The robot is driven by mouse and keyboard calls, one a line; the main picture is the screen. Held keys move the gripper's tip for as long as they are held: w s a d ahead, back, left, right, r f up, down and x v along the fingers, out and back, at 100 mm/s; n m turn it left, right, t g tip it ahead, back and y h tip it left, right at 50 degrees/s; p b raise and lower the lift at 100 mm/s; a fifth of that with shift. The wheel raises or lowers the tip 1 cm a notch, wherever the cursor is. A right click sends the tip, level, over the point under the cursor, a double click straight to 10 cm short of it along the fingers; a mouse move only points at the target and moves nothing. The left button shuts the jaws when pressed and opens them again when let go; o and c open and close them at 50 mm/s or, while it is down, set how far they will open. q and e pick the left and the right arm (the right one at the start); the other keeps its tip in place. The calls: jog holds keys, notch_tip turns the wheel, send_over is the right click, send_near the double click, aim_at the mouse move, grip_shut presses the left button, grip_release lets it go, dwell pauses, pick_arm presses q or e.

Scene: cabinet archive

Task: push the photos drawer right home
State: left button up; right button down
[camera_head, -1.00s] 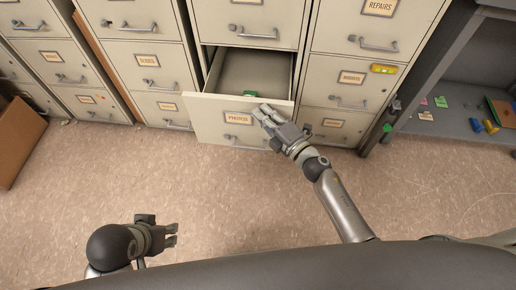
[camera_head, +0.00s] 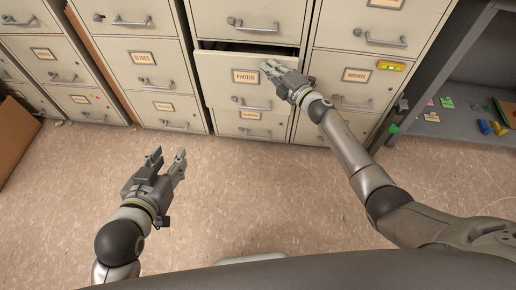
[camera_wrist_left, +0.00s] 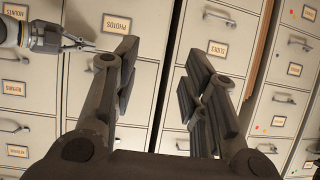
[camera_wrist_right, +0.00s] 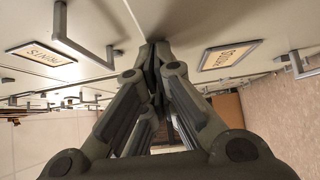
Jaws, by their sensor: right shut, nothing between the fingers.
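The photos drawer (camera_head: 222,72) is in the cabinet at the middle of the head view, its label (camera_head: 245,76) facing me. It stands slightly out, with a narrow dark gap along its top edge. My right gripper (camera_head: 266,67) is shut and empty, its fingertips at the drawer front just right of the label. The drawer's inside is mostly hidden. My left gripper (camera_head: 167,157) is open and empty, in front of and below the cabinets, apart from them. The photos label also shows in the left wrist view (camera_wrist_left: 117,23), near my right gripper (camera_wrist_left: 90,46).
Closed drawers surround it, with the mounts drawer (camera_head: 333,73) to the right and the slides drawer (camera_head: 165,65) to the left. A yellow level (camera_head: 391,66) is on the right cabinet. A grey shelf (camera_head: 465,122) holds small items. A cardboard box (camera_head: 14,135) stands far left. The floor is clear.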

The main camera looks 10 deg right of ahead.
pick_arm(q)
jog(key=shift+w+d+r+t+h, duration=0.15)
jog(key=shift+w+d+r+t, duration=0.15)
jog(key=shift+w+r+t, duration=0.45)
jog(key=shift+w+d+r+t+h, duration=0.2)
jog(key=shift+w+r, duration=0.3)
jog(key=shift+r, duration=0.45)
pick_arm(e)
jog(key=shift+w+d+f, duration=0.1)
jog(key=shift+w+d, duration=0.05)
jog(key=shift+w, duration=0.4)
jog(key=shift+w+d, duration=0.15)
jog(key=shift+w, duration=0.35)
